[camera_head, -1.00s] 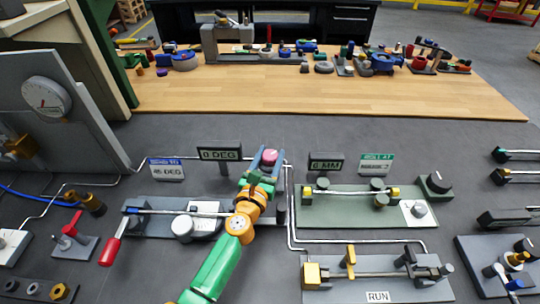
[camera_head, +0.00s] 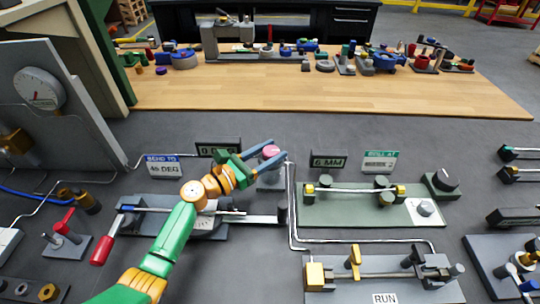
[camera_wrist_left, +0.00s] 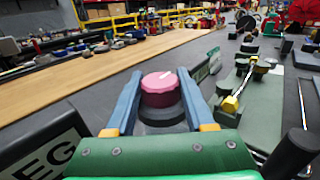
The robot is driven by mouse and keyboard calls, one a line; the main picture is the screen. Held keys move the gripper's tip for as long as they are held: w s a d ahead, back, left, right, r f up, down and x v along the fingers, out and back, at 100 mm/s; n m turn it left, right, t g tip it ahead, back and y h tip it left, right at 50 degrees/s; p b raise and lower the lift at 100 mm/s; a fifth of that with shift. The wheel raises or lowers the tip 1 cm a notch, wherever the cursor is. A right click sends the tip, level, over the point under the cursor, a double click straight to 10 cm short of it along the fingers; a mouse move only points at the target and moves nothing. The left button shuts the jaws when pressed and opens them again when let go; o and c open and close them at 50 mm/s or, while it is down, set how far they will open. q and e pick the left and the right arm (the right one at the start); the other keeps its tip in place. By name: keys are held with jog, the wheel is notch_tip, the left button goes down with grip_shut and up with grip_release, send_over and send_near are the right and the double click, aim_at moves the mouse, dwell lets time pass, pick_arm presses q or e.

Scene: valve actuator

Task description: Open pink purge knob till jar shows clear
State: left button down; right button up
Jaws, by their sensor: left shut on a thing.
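The pink purge knob (camera_head: 270,152) sits on a dark round base on a small grey block in the middle of the bench. In the left wrist view the knob (camera_wrist_left: 160,90) is upright between both blue fingers, with a pale mark on its top. My left gripper (camera_head: 278,149) is shut on the knob, its fingers pointing right and away in the head view; it also shows in the left wrist view (camera_wrist_left: 161,76). I cannot make out a jar in these frames. My right gripper is not in view.
A "DEG" display (camera_head: 218,148) is partly hidden behind my left gripper. A grey bending fixture (camera_head: 265,219) with a red-handled lever (camera_head: 104,249) lies under my left arm. A green fixture (camera_head: 320,214) stands to the right, with a "6 MM" display (camera_head: 328,161) behind it. Thin pipes run between the fixtures.

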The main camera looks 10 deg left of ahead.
aim_at(264, 156)
pick_arm(q)
jog(key=shift+h, duration=0.3)
jog(key=c, duration=0.6)
grip_release()
jog(key=o, duration=0.3)
jog(key=shift+w+d+f, duration=0.1)
jog(key=shift+o, duration=0.2)
jog(key=b+v, duration=0.1)
jog(key=v, duration=0.5)
jog(key=shift+s+a, duration=0.25)
jog(key=shift+s, duration=0.05)
jog(key=shift+s+a, duration=0.15)
jog(key=shift+s, duration=0.05)
jog(key=shift+w, duration=0.1)
